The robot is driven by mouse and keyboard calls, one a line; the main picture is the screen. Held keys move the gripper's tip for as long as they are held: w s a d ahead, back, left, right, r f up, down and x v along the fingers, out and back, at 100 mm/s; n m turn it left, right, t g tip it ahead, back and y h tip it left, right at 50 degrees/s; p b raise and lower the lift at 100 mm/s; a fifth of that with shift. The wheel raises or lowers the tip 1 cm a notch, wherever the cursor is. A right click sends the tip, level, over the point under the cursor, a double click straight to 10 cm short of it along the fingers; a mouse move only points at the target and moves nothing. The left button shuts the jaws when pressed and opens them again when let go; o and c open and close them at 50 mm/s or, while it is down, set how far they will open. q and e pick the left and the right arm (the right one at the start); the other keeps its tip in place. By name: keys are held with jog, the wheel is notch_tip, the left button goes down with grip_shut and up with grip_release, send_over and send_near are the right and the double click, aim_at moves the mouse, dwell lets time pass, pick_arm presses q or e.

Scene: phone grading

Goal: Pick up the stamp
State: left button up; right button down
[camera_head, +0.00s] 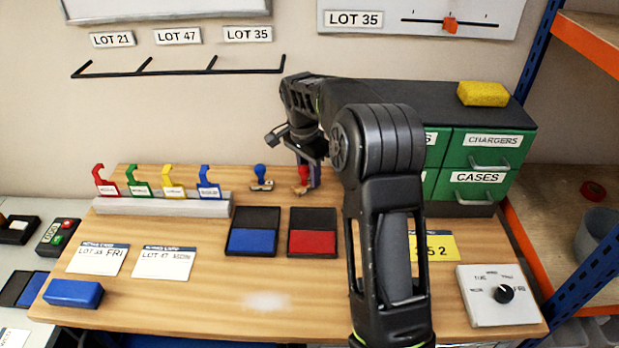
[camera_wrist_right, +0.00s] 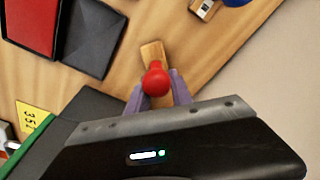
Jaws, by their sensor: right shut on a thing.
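A stamp with a red knob and a wooden base stands near the back of the wooden table; its red knob (camera_wrist_right: 155,80) shows in the right wrist view, and its base (camera_head: 301,189) shows in the head view. My right gripper (camera_wrist_right: 158,98) is shut on this red stamp, with a finger on each side of it. In the head view the right gripper (camera_head: 308,177) is partly hidden by my own wrist. A second stamp with a blue knob (camera_head: 260,171) stands just to the left. My left gripper is not in view.
A blue ink pad (camera_head: 252,240) and a red ink pad (camera_head: 312,241) lie open in front of the stamps. Green drawers (camera_head: 480,150) stand to the right. A grey rack (camera_head: 160,206) with coloured tags is at left. A dial box (camera_head: 500,310) sits front right.

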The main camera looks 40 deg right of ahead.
aim_at(309, 181)
notch_tip(309, 181, up, 9)
jog(key=shift+b, duration=0.4)
jog(key=c, duration=1.6)
grip_release()
jog(key=shift+c, duration=0.2)
grip_shut()
jog(key=shift+c, duration=0.3)
grip_release()
jog(key=c, duration=1)
grip_release()
jog(key=shift+a, duration=0.1)
jog(key=shift+c, duration=0.2)
